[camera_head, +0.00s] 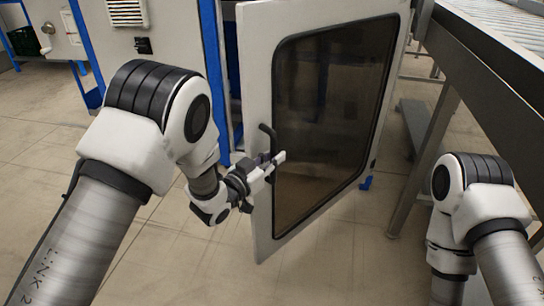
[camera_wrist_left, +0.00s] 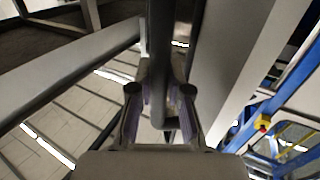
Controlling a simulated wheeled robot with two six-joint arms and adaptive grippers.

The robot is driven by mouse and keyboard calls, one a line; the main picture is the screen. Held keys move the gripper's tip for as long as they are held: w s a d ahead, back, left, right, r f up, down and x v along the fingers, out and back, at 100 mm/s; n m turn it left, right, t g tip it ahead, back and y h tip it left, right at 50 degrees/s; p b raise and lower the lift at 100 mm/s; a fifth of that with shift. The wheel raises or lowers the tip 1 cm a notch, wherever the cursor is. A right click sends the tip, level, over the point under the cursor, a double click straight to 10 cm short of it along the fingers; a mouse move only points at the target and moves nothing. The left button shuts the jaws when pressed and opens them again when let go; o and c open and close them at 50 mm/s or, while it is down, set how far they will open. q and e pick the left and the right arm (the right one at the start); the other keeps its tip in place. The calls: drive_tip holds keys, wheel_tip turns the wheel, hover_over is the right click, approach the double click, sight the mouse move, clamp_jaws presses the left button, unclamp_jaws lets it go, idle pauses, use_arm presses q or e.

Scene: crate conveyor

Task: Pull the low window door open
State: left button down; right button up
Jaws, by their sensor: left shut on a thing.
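The low window door (camera_head: 258,85) is a pale panel with a dark window (camera_head: 335,105). It stands swung out from the blue-framed cabinet, at an angle to it, with a gap at its left edge. Its dark bar handle (camera_head: 266,133) is on the left side of the door. My left gripper (camera_head: 274,162) is at the lower part of the handle, shut on it. In the left wrist view the handle (camera_wrist_left: 160,50) runs down between the two fingers of my left gripper (camera_wrist_left: 160,92). My right arm shows at the lower right, but its gripper is out of view.
The cabinet's blue post (camera_head: 214,70) and pale panels stand behind and left of the door. A grey roller conveyor (camera_head: 480,70) with metal legs runs along the right, close to the door's far side. Tiled floor (camera_head: 180,265) is clear below and left of the door.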

use_arm(q)
drive_tip(key=shift+d+r, duration=0.1)
drive_tip(key=c, duration=1.1)
unclamp_jaws()
